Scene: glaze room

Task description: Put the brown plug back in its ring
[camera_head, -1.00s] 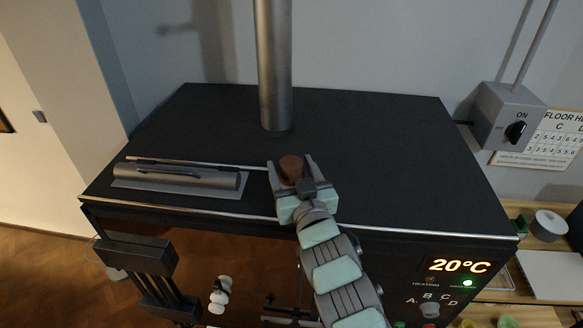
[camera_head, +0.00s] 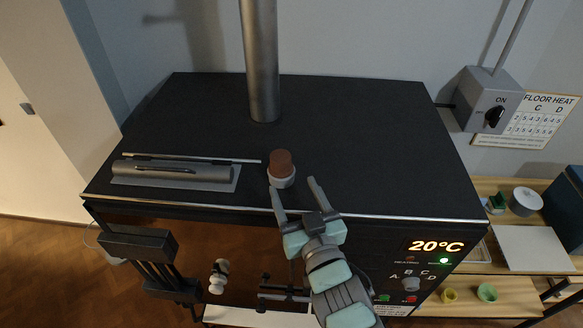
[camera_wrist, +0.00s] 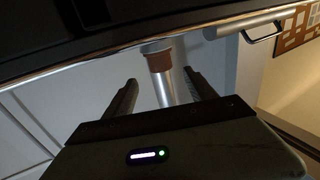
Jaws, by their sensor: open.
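The brown plug (camera_head: 281,161) stands upright in the pale ring (camera_head: 282,181) on the dark kiln top. Its brown upper part shows above the ring; how deep it sits is hard to tell. My gripper (camera_head: 295,187) is open and empty, just in front and to the right of the ring near the front edge, apart from the plug. In the wrist view, the plug (camera_wrist: 158,62) appears beyond and between the two spread fingers (camera_wrist: 160,79).
A grey cylinder (camera_head: 170,172) on a flat plate lies left of the ring, with a thin rod (camera_head: 190,158) behind it. A metal flue pipe (camera_head: 260,70) rises behind the ring. The kiln top (camera_head: 370,150) is clear to the right.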

